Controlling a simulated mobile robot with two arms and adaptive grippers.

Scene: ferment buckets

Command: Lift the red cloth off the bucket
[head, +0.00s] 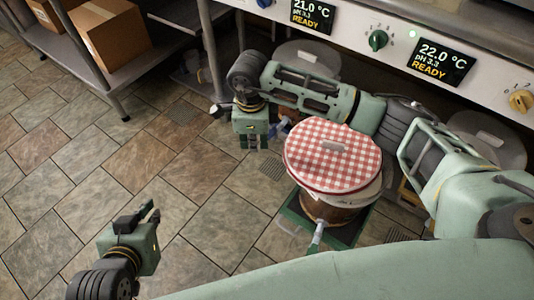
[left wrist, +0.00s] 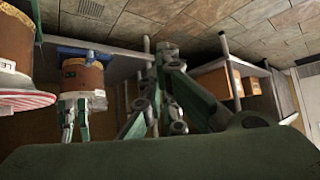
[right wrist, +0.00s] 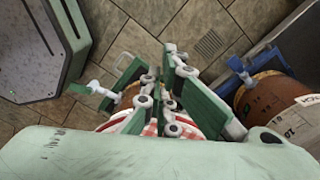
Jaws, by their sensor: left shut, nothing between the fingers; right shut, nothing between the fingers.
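The red and white checkered cloth (head: 315,167) lies over the top of the brown bucket (head: 328,212), with a pale handle on top of it. The cloth's edge also shows at the left of the left wrist view (left wrist: 28,101) and partly behind the gripper in the right wrist view (right wrist: 150,129). My right arm reaches behind the bucket. My right gripper (head: 252,146) is shut and empty, left of the cloth and apart from it in the head view. My left gripper (head: 153,212) is shut and empty over the floor at lower left, well away from the bucket.
The bucket stands on a dark green-edged base with a tap (head: 318,236) at its front. Other lidded buckets (head: 305,57) stand under the counter with its displays (head: 441,62). A metal shelf (head: 150,60) holds cardboard boxes (head: 108,40). Tiled floor at left is clear.

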